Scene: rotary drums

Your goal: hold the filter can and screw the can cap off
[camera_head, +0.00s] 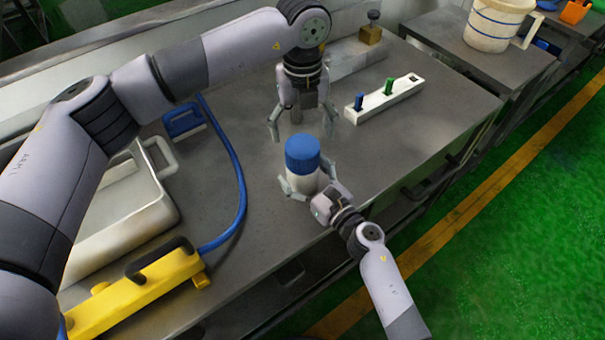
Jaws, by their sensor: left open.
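The filter can (302,184) is pale and stands upright on the grey table, with its blue ribbed cap (302,154) on top. My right gripper (305,178) comes in from the lower right, with its fingers on either side of the can's body below the cap. Whether the fingers press on the can cannot be told. My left gripper (301,132) points down just behind the cap, with its fingers spread and nothing between them. It looks apart from the cap.
A white-and-grey block (385,101) with blue and green pegs lies to the right. A pale tray (150,218), a blue hose (240,190) and a yellow tool (130,296) are at the left. A white bucket (492,24) stands at the back right. The table (425,125) right of the can is clear.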

